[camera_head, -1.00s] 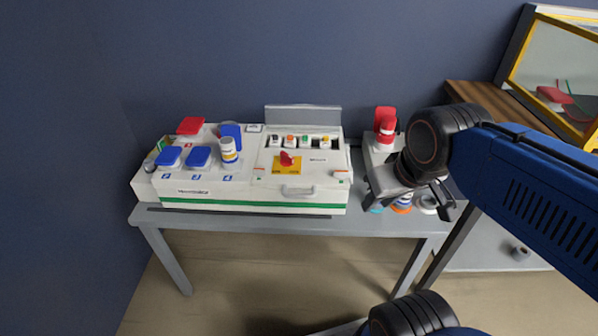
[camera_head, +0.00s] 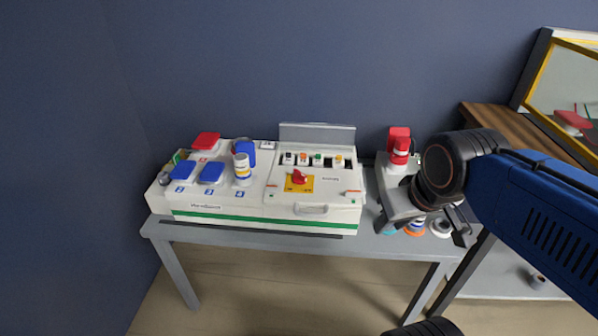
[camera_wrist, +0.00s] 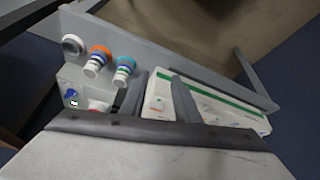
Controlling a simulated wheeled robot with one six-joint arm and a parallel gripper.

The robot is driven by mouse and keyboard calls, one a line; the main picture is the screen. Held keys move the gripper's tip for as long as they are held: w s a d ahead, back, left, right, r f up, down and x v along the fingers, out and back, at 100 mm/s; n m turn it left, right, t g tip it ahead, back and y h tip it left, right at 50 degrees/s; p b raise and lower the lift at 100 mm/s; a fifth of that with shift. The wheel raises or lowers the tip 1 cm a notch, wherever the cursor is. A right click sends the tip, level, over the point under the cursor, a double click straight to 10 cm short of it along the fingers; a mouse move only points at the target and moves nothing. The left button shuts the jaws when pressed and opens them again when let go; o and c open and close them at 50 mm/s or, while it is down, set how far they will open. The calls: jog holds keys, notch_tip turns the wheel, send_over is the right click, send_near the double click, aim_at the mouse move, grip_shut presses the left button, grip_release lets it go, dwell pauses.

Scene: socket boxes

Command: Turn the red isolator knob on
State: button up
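The red isolator knob (camera_head: 300,177) sits on a yellow plate (camera_head: 305,188) on the sloped front of the white socket box (camera_head: 340,210). Its handle looks slanted; its markings are too small to read. My gripper (camera_head: 421,228) is to the right of the box, apart from the knob, over the right end of the bench. In the wrist view, my gripper (camera_wrist: 160,92) shows two dark fingers with a clear gap between them and nothing held. The white box with its green stripe (camera_wrist: 225,101) shows beyond the fingers there; the knob is not visible in that view.
Blue-lidded sockets (camera_head: 211,173), a red lid (camera_head: 206,140) and a white-blue plug (camera_head: 242,168) stand on the left box. A red plug unit (camera_head: 399,150) stands behind my gripper. Loose plugs (camera_wrist: 97,62) lie near the bench edge. A wooden-topped table (camera_head: 495,125) is at right.

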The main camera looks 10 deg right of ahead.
jog(key=w+a+r+n+g, duration=0.1)
jog(key=w+a+r, duration=0.2)
jog(key=w+r, duration=0.3)
jog(key=w+a+r+n+g, duration=0.2)
jog(key=w+r, duration=0.2)
jog(key=w, duration=0.4)
jog(key=n+g, duration=0.2)
send_near(300, 173)
notch_tip(300, 173, down, 9)
jog(key=shift+r, duration=0.15)
grip_shut()
